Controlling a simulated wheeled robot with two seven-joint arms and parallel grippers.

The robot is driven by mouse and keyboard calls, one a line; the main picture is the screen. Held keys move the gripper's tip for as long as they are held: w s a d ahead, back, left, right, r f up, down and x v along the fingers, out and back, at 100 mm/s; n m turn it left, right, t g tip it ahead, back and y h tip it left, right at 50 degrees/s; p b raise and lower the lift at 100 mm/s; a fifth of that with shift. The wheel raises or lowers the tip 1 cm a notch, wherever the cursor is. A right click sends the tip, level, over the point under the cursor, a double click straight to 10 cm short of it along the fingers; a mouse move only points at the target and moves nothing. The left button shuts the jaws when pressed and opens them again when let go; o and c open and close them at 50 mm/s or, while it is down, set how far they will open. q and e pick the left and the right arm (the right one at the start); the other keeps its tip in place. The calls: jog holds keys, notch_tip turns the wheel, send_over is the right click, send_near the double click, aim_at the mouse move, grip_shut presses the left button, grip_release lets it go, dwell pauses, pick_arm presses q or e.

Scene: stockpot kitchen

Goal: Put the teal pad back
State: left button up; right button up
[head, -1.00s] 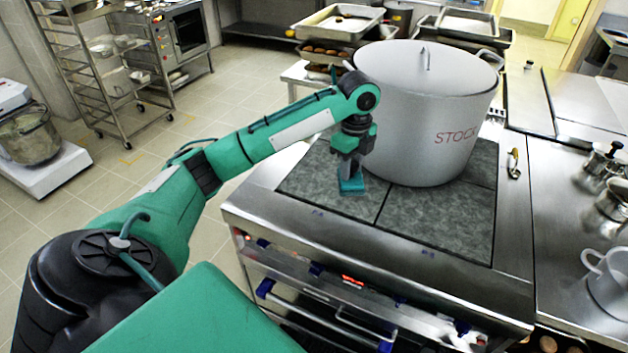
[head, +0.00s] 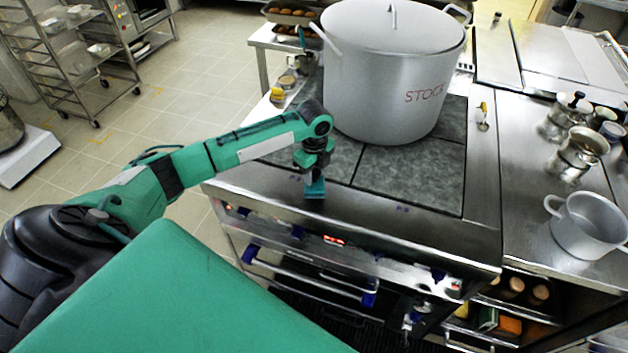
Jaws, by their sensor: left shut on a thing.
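The teal pad (head: 315,190) is in my left gripper (head: 315,178), at the front edge of the stove in the head view. The gripper points down and is shut on the pad, hiding its upper part. I cannot tell whether the pad touches the steel edge below it. The large grey stockpot (head: 385,75), marked STOCK, stands lidded on the dark stove plates (head: 410,170), behind and to the right of the gripper and apart from it. My right gripper is not in view.
A small pot (head: 590,225) and metal canisters (head: 575,150) stand on the steel counter at the right. A shelf with bottles (head: 515,290) lies below. Blue-ended oven handles (head: 310,275) stick out at the front. A rack (head: 75,65) stands at the back left.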

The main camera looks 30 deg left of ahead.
aim_at(314, 183)
pick_arm(q)
notch_tip(314, 183, down, 3)
jog(key=shift+f+p, duration=0.2)
jog(key=shift+p, duration=0.25)
jog(key=shift+f, duration=0.45)
jog(key=shift+f, duration=0.1)
jog(key=o, duration=0.9)
jog(key=shift+o, duration=0.2)
notch_tip(314, 183, up, 12)
jog(key=b, duration=0.2)
jog(key=shift+b, duration=0.35)
